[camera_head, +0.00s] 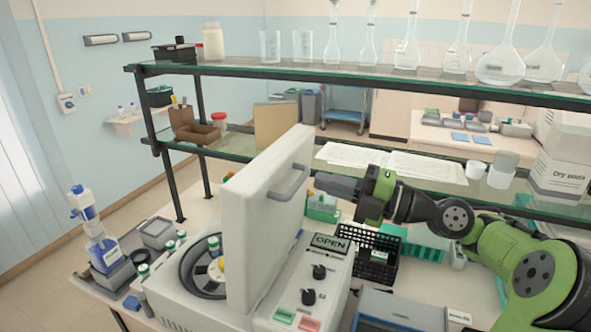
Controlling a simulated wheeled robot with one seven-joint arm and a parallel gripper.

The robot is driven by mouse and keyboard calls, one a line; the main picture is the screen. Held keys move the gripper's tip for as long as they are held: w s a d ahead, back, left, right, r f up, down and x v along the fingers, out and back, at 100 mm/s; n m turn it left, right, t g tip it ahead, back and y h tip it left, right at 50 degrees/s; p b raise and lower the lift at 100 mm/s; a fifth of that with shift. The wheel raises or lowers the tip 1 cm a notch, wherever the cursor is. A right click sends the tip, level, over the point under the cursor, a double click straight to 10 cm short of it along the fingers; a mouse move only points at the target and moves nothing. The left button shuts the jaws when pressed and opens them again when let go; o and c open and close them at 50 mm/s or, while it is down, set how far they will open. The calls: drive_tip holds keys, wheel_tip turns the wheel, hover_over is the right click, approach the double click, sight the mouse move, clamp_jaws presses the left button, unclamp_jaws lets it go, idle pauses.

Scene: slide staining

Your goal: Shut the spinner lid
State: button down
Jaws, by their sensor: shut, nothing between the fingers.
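The spinner (180,302) is a pale benchtop machine at the lower middle left. Its lid (262,225) stands upright, hinged open beside the round bowl (205,268). A grey handle (289,182) sticks out from the lid's right face. My gripper (318,180) is shut and empty, pointing left with its tips close to the handle. Whether the tips touch the handle or lid, I cannot tell. The spinner's front panel has an "OPEN" display (329,243), two black knobs and green and red buttons.
A glass shelf (330,76) with several flasks and beakers runs above and behind my arm. A black basket (371,256) and a green rack (425,244) stand right of the spinner. Bottles and grey boxes crowd its left.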

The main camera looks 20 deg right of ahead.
sight(280, 169)
drive_tip(key=p+x, duration=0.2)
drive_tip(key=x, duration=0.4)
drive_tip(key=shift+a+r, duration=0.15)
drive_tip(key=shift+w, duration=0.2)
drive_tip(key=shift+a, duration=0.15)
